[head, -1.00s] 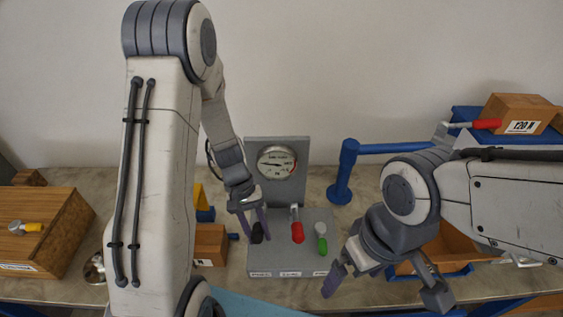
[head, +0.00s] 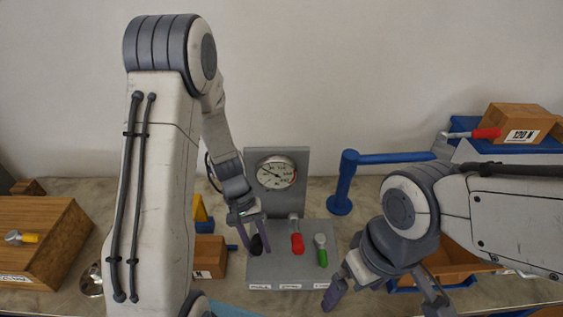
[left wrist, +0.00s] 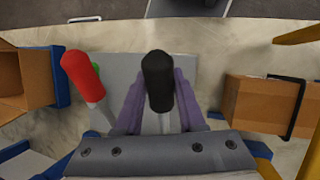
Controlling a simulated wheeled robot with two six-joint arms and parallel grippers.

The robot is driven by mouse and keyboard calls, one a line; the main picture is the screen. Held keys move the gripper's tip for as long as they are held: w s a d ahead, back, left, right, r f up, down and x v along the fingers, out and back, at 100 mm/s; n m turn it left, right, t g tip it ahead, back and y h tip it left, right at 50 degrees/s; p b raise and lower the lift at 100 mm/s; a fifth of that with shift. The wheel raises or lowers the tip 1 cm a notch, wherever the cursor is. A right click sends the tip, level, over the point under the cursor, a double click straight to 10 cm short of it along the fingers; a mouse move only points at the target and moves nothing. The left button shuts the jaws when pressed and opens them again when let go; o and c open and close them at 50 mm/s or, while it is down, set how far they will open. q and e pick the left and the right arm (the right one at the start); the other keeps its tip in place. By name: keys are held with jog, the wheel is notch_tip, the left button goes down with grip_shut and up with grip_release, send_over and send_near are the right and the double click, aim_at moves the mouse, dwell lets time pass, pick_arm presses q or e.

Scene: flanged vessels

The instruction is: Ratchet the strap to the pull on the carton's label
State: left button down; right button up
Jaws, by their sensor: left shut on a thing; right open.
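The carton (head: 518,114) with the "120 N" label (head: 521,136) sits at the back right on a blue support. A round gauge (head: 276,173) stands on a grey upright plate; its reading is too small to tell surely. Before it, a grey base carries black, red (head: 297,244) and green (head: 321,252) handled levers. My left gripper (head: 254,243) is shut on the black handle (head: 257,245), which also shows between its fingers in the left wrist view (left wrist: 158,82). My right gripper (head: 386,299) is open and empty, right of the base. I cannot make out the strap surely.
A small brown box (head: 210,254) stands left of the base; a dark band crosses a box (left wrist: 262,105) in the left wrist view. A blue post with an arm (head: 344,183) stands behind my right gripper. A large wooden box (head: 40,245) is at the left.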

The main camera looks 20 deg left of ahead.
pick_arm(q)
jog(key=shift+w+a+r+b, duration=0.1)
jog(key=shift+w+r+b, duration=0.1)
jog(key=shift+r+b, duration=0.1)
pick_arm(e)
jog(key=shift+r, duration=0.2)
pick_arm(q)
jog(key=c, duration=0.5)
grip_release()
jog(key=shift+s, duration=0.1)
jog(key=p+v, duration=0.5)
jog(key=v, duration=0.1)
pick_arm(e)
notch_tip(320, 180, up, 5)
jog(key=shift+r, duration=0.1)
